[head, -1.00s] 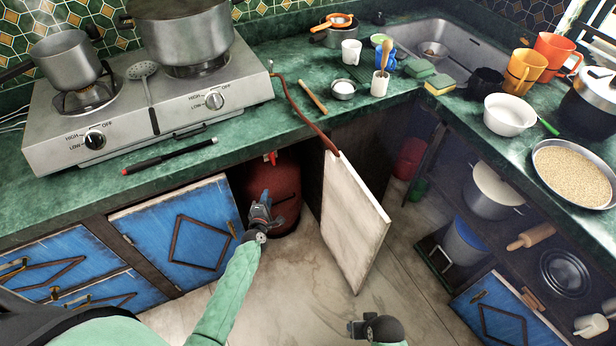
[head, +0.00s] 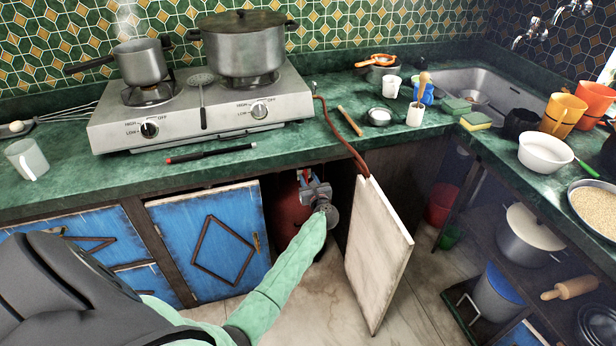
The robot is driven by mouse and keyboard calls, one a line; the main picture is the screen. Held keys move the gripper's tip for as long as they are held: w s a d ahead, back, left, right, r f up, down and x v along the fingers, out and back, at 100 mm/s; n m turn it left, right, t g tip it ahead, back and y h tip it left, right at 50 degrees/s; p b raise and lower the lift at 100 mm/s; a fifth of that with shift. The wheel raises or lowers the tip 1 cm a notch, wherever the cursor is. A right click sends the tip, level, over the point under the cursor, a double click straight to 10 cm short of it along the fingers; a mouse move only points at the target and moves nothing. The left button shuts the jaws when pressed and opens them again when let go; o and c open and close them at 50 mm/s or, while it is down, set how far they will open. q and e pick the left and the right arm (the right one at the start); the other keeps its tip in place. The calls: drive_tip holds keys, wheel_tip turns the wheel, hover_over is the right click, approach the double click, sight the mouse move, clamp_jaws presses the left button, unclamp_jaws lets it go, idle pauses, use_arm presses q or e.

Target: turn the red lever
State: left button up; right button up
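The red gas cylinder (head: 289,208) stands in the open cupboard below the counter, partly hidden by my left arm. A small bit of red, which looks like the red lever (head: 306,173), shows at the cylinder's top, just above my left gripper. My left gripper (head: 314,186) is inside the cupboard opening at the top of the cylinder, very close to the lever. I cannot tell whether it touches the lever, or whether its fingers are open or shut. My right gripper is not in view.
The white cupboard door (head: 378,255) stands open just right of my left arm. A brown hose (head: 342,142) runs from the hotplate (head: 205,112) over the counter edge (head: 240,172) toward the cupboard. Blue doors (head: 212,245) close the cupboards to the left.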

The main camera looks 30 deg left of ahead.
sight(307, 176)
use_arm(q)
drive_tip(key=shift+x, duration=1.7)
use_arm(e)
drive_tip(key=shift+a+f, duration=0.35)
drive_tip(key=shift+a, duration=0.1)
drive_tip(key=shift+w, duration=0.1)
use_arm(q)
clamp_jaws()
